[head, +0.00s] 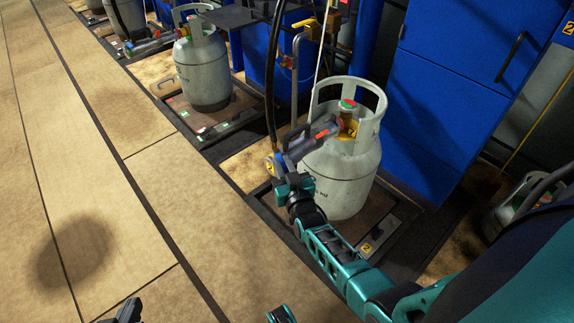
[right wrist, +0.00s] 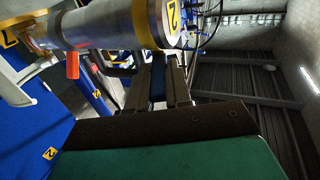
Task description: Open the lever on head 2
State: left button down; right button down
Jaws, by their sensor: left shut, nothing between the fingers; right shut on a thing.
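Head 2 (head: 311,143) is a grey filling head with a red lever (head: 321,134), at the upper front of a grey gas cylinder (head: 343,175), close to its brass valve (head: 349,127). In the right wrist view, head 2 (right wrist: 115,22) is a silver barrel with a yellow band and a "2" label; its orange-red lever (right wrist: 72,66) sticks out below. My right gripper (head: 284,184) is shut on head 2 at its lower left end. Whether the head is seated on the valve is unclear. My left gripper (head: 127,311) is shut and empty at the bottom edge, mostly out of frame.
The cylinder stands on a scale with a "2" plate (head: 367,247). A blue cabinet (head: 455,85) stands behind it. Another cylinder (head: 203,70) stands on a scale further back. A black hose (head: 271,85) hangs by the head. The floor at left is clear.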

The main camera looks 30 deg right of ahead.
jog(key=shift+w+r, duration=0.1)
jog(key=shift+r, duration=0.1)
jog(key=c, duration=1)
grip_release()
jog(key=shift+f, duration=0.1)
jog(key=shift+c, duration=0.2)
jog(key=shift+s, duration=0.2)
